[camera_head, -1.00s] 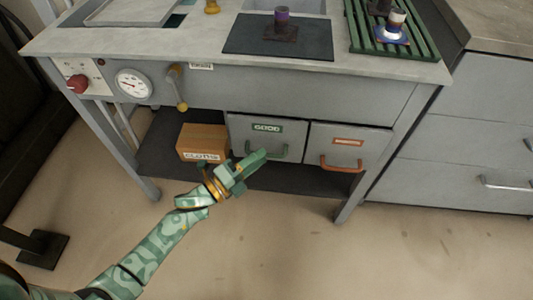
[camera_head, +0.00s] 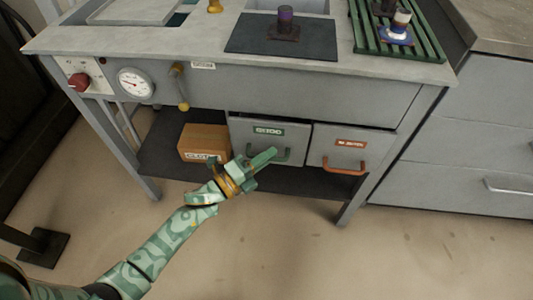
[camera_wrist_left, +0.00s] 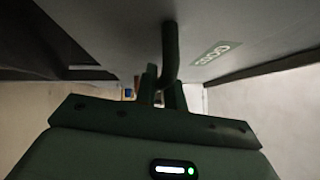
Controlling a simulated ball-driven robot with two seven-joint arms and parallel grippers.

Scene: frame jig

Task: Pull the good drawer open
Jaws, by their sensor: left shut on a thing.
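The good drawer (camera_head: 243,130) is a grey front under the bench with a green GOOD label (camera_head: 268,132) and a green bar handle (camera_head: 284,153). It looks flush or nearly flush with the drawer beside it. My left gripper (camera_head: 263,160) is at that handle, partly covering it. In the left wrist view the dark handle bar (camera_wrist_left: 170,55) runs between the two fingers (camera_wrist_left: 162,92), which are shut on it. The label also shows there (camera_wrist_left: 214,53). My right gripper is out of view.
A second drawer (camera_head: 385,143) with an orange handle (camera_head: 344,167) sits just right. A cardboard box (camera_head: 203,140) stands on the lower shelf (camera_head: 165,160) at the left. A bench leg (camera_head: 350,205) stands at the right. The floor in front is clear.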

